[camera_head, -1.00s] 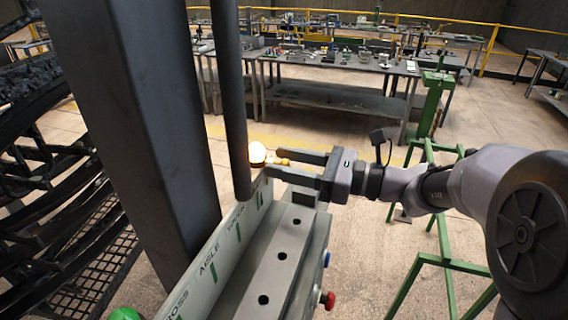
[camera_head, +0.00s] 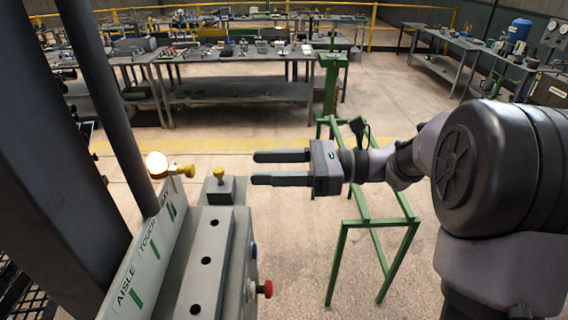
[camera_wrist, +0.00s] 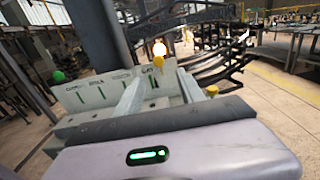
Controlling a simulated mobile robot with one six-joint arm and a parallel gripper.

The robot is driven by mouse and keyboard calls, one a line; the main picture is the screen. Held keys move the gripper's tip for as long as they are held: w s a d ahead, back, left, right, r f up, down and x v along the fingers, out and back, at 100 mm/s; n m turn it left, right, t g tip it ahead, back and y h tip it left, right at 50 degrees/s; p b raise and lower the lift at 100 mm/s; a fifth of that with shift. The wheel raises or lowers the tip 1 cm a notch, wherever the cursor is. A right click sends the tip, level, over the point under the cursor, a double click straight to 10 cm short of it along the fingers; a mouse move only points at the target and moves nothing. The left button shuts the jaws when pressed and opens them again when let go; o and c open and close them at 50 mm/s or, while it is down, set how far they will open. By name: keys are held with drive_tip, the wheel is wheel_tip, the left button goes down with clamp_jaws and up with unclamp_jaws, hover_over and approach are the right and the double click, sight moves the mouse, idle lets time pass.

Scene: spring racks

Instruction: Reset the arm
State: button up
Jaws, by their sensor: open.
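My gripper (camera_head: 253,168) is open and empty in the head view, its two dark fingers pointing left in free air. It is apart from the machine, just right of a small dark block (camera_head: 217,190) with a yellow knob (camera_head: 219,173) on top. My arm reaches in from the right. A glowing round lamp (camera_head: 157,164) with a yellow knob (camera_head: 184,170) beside it sits at the panel's far end. In the wrist view the gripper's housing fills the bottom, and the lamp (camera_wrist: 159,49) and a yellow knob (camera_wrist: 211,90) show beyond it.
The pale panel (camera_head: 140,278) reads "AISLE". A grey ledge with holes (camera_head: 192,278) lies beside it, with a red button (camera_head: 264,289) on its side. A dark post (camera_head: 115,120) stands left. A green frame (camera_head: 347,222) stands below my arm. Workbenches (camera_head: 240,92) stand behind.

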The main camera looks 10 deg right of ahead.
drive_tip(key=d, duration=0.3)
drive_tip(key=shift+s, duration=0.15)
drive_tip(key=s+a+f+n+g+h+b, duration=0.1)
drive_tip(key=s+a+f+n+h+b, duration=0.1)
drive_tip(key=s+f+n+h+b, duration=1.15)
drive_tip(key=s+d+f+n+t+h+p, duration=0.1)
drive_tip(key=s+d+f+t+h, duration=0.1)
drive_tip(key=s+d+f+t, duration=0.3)
wheel_tip(320, 180, down, 2)
drive_tip(key=shift+s+d+f+p, duration=0.1)
drive_tip(key=shift+s+d+p, duration=0.25)
drive_tip(key=shift+d, duration=0.8)
drive_tip(key=shift+s+h, duration=0.1)
drive_tip(key=shift+h, duration=0.15)
idle(0.8)
